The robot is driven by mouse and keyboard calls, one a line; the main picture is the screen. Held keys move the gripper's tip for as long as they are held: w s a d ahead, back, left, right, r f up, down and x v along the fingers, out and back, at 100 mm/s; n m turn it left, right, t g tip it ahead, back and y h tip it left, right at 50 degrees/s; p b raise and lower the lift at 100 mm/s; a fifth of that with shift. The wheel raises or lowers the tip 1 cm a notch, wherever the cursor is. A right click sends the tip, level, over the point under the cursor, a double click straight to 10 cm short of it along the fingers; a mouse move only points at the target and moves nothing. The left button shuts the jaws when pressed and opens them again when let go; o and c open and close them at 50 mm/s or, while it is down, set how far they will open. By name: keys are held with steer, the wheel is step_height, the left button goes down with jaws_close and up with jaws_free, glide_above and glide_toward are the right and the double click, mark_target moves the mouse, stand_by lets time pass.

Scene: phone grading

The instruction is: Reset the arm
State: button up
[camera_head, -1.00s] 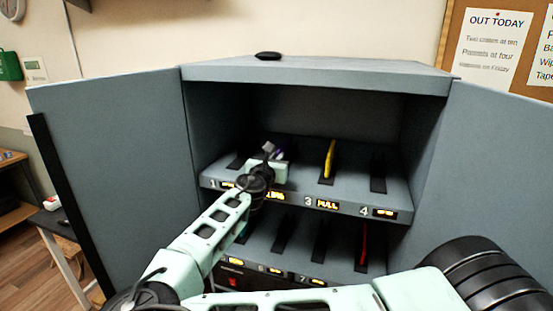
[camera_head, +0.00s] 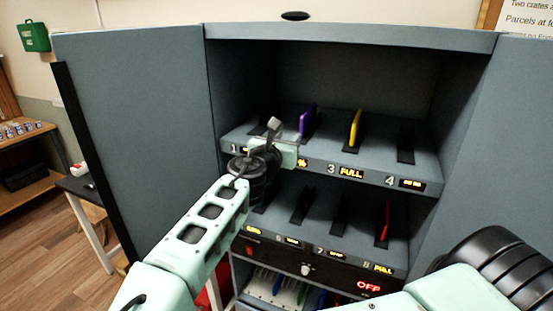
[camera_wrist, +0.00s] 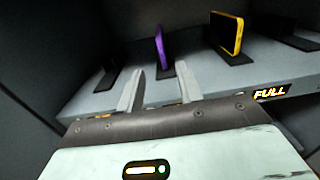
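My gripper (camera_wrist: 158,92) is open and empty in the wrist view, its two fingers apart in front of the upper shelf. In the head view my gripper (camera_head: 276,130) is at the front of that shelf, near slots 1 and 2. A purple phone (camera_head: 308,121) stands upright in slot 2, just beyond the fingers and apart from them; it also shows in the wrist view (camera_wrist: 161,48). A yellow phone (camera_head: 355,127) stands in slot 3, marked FULL.
The grey cabinet (camera_head: 350,36) has both doors open wide at the sides. A red phone (camera_head: 385,220) stands on the lower shelf, at the slot marked FULL. Slot 4 (camera_head: 405,146) is empty. Below, a panel reads OFF (camera_head: 368,286). A black object (camera_head: 295,16) lies on top.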

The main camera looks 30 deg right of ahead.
steer(key=b+v, duration=0.1)
steer(key=v, duration=0.5)
steer(key=shift+s+a+b, duration=0.25)
steer(key=shift+b, duration=0.15)
